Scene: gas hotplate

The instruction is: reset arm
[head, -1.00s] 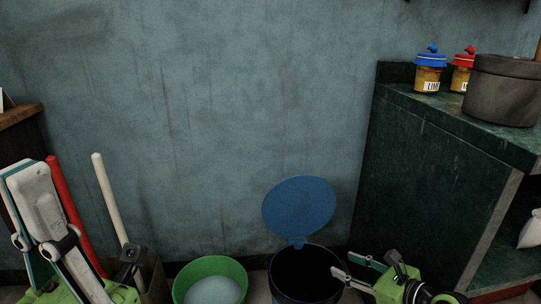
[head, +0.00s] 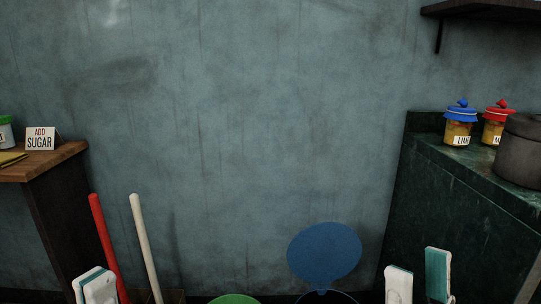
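My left gripper (head: 95,287) is at the bottom left edge, in front of the red and white sticks. Only its pale fingertips show, one overlapping the other, so the gap between them cannot be judged. My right gripper (head: 418,277) is at the bottom right, in front of the dark green cabinet. Its two white and teal fingers point up and stand apart with nothing between them. The rest of both arms is below the picture.
A wooden table (head: 60,163) with an "ADD SUGAR" card (head: 40,138) is at left. A red stick (head: 104,240) and white stick (head: 145,240) stand nearby. A blue lid (head: 324,252) is raised. The green cabinet (head: 445,215) carries jars and a pot (head: 522,150).

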